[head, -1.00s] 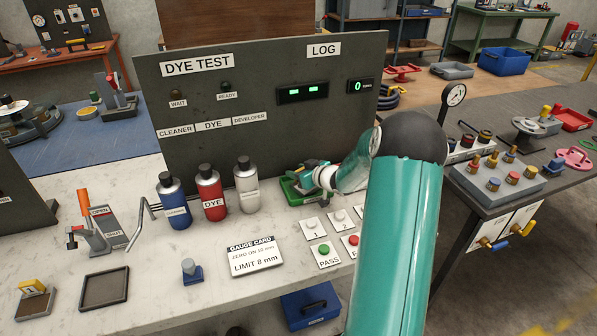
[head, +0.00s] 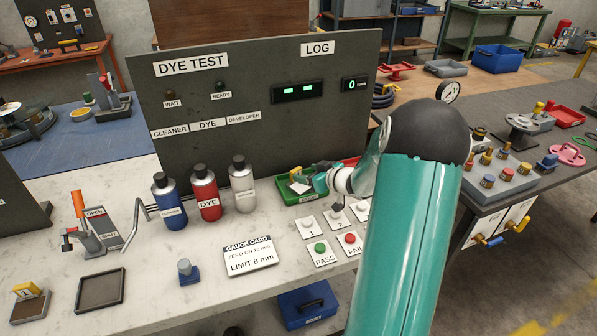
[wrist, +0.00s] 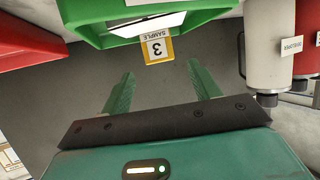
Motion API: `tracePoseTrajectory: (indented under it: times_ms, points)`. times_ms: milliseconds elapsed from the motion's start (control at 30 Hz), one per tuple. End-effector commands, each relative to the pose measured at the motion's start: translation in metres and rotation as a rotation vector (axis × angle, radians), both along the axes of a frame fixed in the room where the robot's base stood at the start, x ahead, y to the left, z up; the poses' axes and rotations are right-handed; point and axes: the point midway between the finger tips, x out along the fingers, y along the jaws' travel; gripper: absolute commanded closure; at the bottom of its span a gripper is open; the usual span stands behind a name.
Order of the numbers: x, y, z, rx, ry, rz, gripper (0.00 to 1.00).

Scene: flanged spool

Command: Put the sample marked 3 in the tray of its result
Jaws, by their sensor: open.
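The sample marked 3 shows its yellow tag (wrist: 157,48) at the near edge of the green tray (wrist: 92,27) in the wrist view. A white flat face (wrist: 150,24) lies inside that tray, against the tag. In the head view the green tray (head: 285,193) stands at the panel's foot, with a white piece (head: 300,187) in it. My gripper (wrist: 162,85) is open, its fingers apart and empty, short of the tag. In the head view my gripper (head: 322,178) is over the tray's right part, partly hidden by my wrist.
A red tray (wrist: 30,48) is beside the green one. Cleaner (head: 168,203), dye (head: 206,195) and developer (head: 243,187) bottles stand left. PASS (head: 320,248) and FAIL (head: 350,239) buttons are in front. A yellow piece marked 1 (head: 25,289) sits far left.

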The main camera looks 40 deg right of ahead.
Motion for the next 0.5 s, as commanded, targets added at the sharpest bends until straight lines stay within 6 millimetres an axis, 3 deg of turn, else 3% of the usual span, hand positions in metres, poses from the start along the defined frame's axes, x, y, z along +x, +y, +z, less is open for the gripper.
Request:
tracePoseTrajectory:
  times_ms: [100,233,367,500]
  points:
    - [-0.021,-0.003,0.010,-0.001,0.000,-0.002,0.38]
    - [-0.035,-0.005,0.015,-0.001,0.000,-0.001,0.38]
    - [-0.038,-0.004,0.021,-0.013,0.003,-0.006,0.38]
    - [-0.029,0.006,0.044,-0.089,0.025,-0.057,0.38]
